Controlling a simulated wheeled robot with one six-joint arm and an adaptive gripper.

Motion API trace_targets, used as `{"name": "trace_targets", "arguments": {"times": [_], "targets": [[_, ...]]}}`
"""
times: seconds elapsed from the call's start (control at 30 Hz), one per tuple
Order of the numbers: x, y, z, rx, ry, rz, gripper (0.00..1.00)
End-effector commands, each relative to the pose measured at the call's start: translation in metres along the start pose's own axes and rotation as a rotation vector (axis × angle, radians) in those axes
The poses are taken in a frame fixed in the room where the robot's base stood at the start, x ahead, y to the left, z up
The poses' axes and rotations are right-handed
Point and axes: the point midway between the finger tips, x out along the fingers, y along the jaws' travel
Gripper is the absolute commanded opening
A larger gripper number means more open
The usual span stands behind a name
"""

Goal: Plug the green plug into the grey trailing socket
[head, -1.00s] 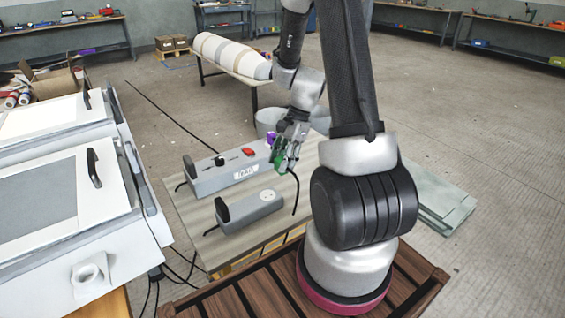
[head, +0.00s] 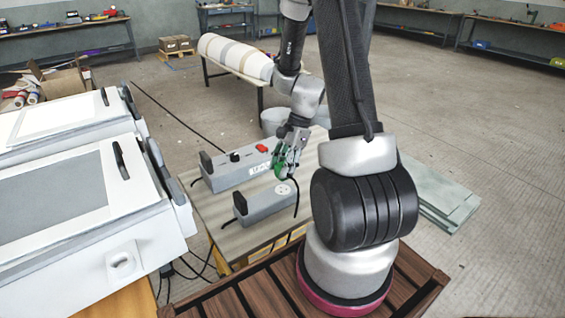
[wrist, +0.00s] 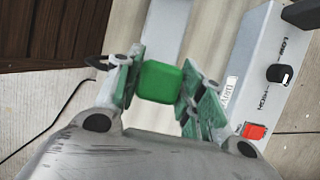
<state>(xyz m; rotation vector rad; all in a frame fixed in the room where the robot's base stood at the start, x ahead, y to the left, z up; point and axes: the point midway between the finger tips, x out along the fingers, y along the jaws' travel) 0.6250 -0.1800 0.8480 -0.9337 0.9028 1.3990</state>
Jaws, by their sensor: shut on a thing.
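The green plug (head: 279,168) is held in my gripper (head: 287,158), which is shut on it. In the wrist view the plug (wrist: 160,82) sits between the two finger pads (wrist: 157,84), and a black cable leaves the gripper's left side. The grey trailing socket (head: 258,209) lies on the bench, with a black upright end at its left and a round white outlet (head: 283,190) at its right end. In the head view the plug appears just above and behind the outlet, apart from it. The plug's pins are hidden in both views.
A longer grey box (head: 226,178) with a black knob (wrist: 279,73) and red switch (wrist: 254,131) lies just behind the socket. The bench top (head: 222,239) is clear in front. White lidded moulds (head: 60,200) stand at the left, and cables hang between them and the bench.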

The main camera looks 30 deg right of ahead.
Motion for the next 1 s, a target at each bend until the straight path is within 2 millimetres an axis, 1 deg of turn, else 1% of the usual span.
{"name": "trace_targets", "arguments": {"times": [0.2,0.4,0.6,1.0], "targets": [[0.02,0.0,-0.008,0.002,-0.001,0.001,0.18],[0.032,0.0,-0.013,0.001,0.0,0.001,0.18],[0.037,0.0,-0.015,0.0,0.001,0.0,0.18],[0.037,0.0,-0.015,0.0,0.001,0.0,0.18]]}}
